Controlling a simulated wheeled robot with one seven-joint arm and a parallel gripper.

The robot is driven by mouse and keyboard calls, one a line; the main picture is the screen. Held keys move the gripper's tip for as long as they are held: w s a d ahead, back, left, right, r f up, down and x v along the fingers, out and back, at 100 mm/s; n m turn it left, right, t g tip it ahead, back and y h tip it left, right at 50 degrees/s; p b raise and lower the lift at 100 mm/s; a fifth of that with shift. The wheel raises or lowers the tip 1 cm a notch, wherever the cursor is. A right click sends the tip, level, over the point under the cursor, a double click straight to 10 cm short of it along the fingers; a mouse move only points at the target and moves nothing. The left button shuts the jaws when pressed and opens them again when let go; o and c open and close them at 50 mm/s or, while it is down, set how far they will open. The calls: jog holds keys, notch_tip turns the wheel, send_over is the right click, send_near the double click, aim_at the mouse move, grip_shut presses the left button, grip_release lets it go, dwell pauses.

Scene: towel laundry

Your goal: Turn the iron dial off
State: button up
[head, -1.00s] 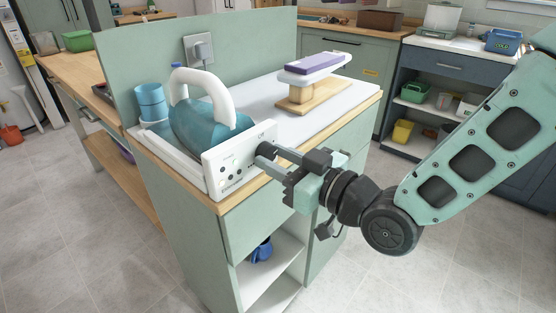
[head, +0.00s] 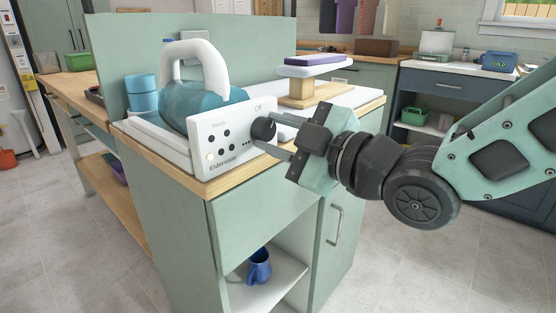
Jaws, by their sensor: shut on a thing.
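The iron (head: 200,100), teal with a white handle, sits on a white base at the counter's near left corner. The base's white front panel (head: 212,140) has several dark dots and lettering, with "Off" near its upper right. The black round iron dial (head: 263,131) is on the panel's right side, below "Off". My gripper (head: 268,133) reaches in from the right, one finger above and one below the dial, shut on it. The fingertips partly hide the dial's edges, and I cannot read its pointer position.
A small ironing board (head: 312,68) on a wooden stand is behind the gripper on the counter (head: 340,110). A blue cup (head: 142,94) stands left of the iron. A blue mug (head: 259,267) sits on the open shelf below. The floor at right is clear.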

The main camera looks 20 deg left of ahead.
jog(key=n+b, duration=0.2)
jog(key=b, duration=0.1)
jog(key=n+b, duration=0.2)
jog(key=shift+f, duration=0.25)
jog(key=shift+r+n+b, duration=0.2)
jog(key=shift+n+b, duration=0.8)
jog(key=shift+b, duration=0.45)
jog(key=shift+r, duration=0.1)
jog(key=o, duration=1)
jog(key=shift+d, duration=0.1)
jog(key=shift+p+v, duration=1.55)
jog(key=shift+v, duration=7.1)
